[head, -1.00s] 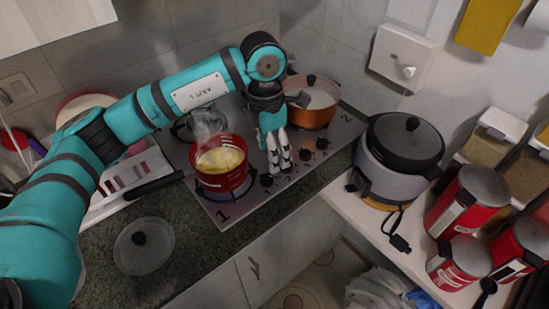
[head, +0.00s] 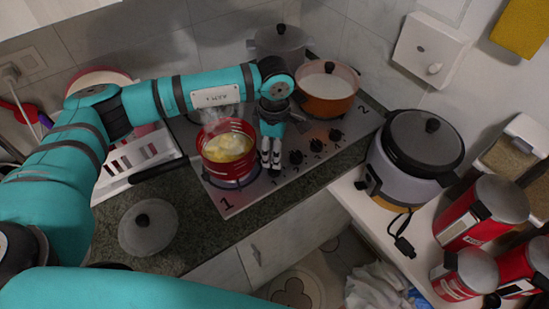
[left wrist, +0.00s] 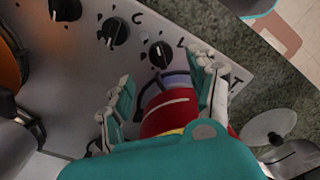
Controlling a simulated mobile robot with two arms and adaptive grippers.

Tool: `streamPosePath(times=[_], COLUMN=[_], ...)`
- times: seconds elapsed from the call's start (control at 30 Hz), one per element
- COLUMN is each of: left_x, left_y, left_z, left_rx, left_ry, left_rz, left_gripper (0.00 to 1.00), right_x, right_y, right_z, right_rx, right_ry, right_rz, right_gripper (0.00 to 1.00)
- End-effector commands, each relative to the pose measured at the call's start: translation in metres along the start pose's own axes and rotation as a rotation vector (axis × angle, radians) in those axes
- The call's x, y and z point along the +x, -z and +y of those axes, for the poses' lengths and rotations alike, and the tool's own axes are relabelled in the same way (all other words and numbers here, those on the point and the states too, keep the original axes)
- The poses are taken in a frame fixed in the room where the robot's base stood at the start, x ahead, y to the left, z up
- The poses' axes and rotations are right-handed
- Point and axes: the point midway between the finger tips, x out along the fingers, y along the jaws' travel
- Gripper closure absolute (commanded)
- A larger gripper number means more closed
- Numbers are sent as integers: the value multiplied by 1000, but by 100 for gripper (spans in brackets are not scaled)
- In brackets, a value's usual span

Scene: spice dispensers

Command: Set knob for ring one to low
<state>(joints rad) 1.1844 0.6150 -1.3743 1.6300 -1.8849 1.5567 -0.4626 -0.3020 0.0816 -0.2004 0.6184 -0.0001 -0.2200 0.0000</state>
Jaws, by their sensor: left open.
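The hob (head: 240,195) carries a row of black knobs along its front right. In the head view my left gripper (head: 271,160) points down over the knob at the row's near end, beside the red pot (head: 229,150), and largely hides it. The pot stands on the ring marked 1. In the left wrist view the gripper (left wrist: 166,72) has its fingers apart and empty. The nearest knob (left wrist: 160,54) shows between and just beyond the fingertips. Contact cannot be told. My right gripper is not in view.
An orange pot (head: 327,100) stands at the back of the hob. A glass lid (head: 148,228) lies on the counter at left. A rice cooker (head: 415,150) and red canisters (head: 480,212) stand on the right counter. Steam rises from the red pot.

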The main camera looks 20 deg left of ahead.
Motion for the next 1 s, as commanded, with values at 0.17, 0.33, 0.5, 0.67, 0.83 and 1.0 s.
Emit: streamPosePath(times=[0.17,0.33,0.5,0.67,0.83,1.0], left_x=[33,54,63,64,64,64], left_y=[0,0,0,0,0,0], left_z=[-1,-1,0,0,0,0], left_rx=[0,0,1,1,1,0], left_ry=[4,3,0,0,0,0], left_rz=[2,1,0,0,0,0], left_gripper=[40,40,40,40,52,74], right_x=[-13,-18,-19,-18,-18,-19], right_y=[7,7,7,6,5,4], right_z=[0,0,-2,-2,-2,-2], right_rx=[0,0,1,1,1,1], right_ry=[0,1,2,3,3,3], right_rz=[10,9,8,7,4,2], right_gripper=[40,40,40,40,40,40])
